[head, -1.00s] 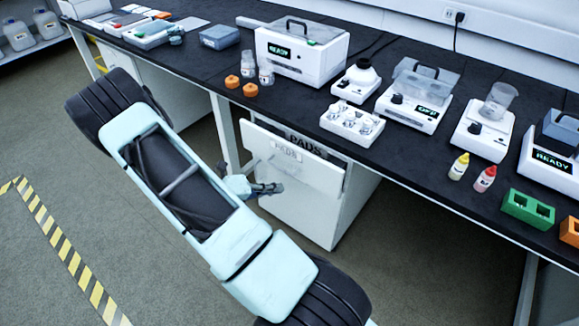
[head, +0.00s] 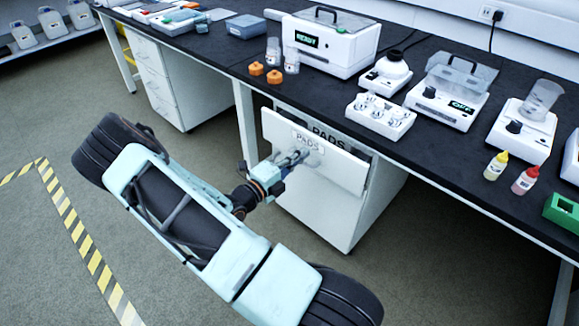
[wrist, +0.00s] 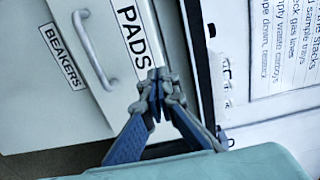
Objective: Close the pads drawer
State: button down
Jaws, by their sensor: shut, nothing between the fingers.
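The pads drawer (head: 340,166) is under the bench in the head view. Its white front, lettered PADS, stands out from the cabinet (head: 330,212), with a dark gap behind its upper right edge. In the wrist view the PADS lettering (wrist: 133,38) lies just above my gripper (wrist: 157,76). My gripper also shows in the head view (head: 302,156), in front of the drawer front near its label. Its fingers are together and empty. I cannot tell whether the fingertips touch the drawer.
A BEAKERS label (wrist: 62,57) and a grey handle (wrist: 95,50) show at left in the wrist view. The black bench top (head: 420,145) overhangs the cabinet and carries several instruments. Another drawer unit (head: 165,80) stands further left. The floor in front is clear, with striped tape (head: 80,235).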

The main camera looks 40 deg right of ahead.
aim_at(318, 141)
jog(key=d, duration=0.2)
jog(key=w+d+b, duration=0.1)
jog(key=d, duration=0.2)
jog(key=shift+d+r, duration=0.1)
jog(key=shift+d, duration=0.2)
jog(key=shift+w+d+p, duration=0.25)
jog(key=shift+d+p, duration=0.3)
jog(key=shift+d, duration=0.55)
jog(key=shift+w+d+p, duration=0.2)
jog(key=shift+d+p, duration=0.3)
jog(key=shift+d, duration=0.6)
jog(key=s+a+p, duration=0.2)
jog(key=a+p, duration=0.1)
jog(key=a, duration=1.1)
jog(key=shift+s, duration=0.4)
jog(key=shift+w, duration=0.1)
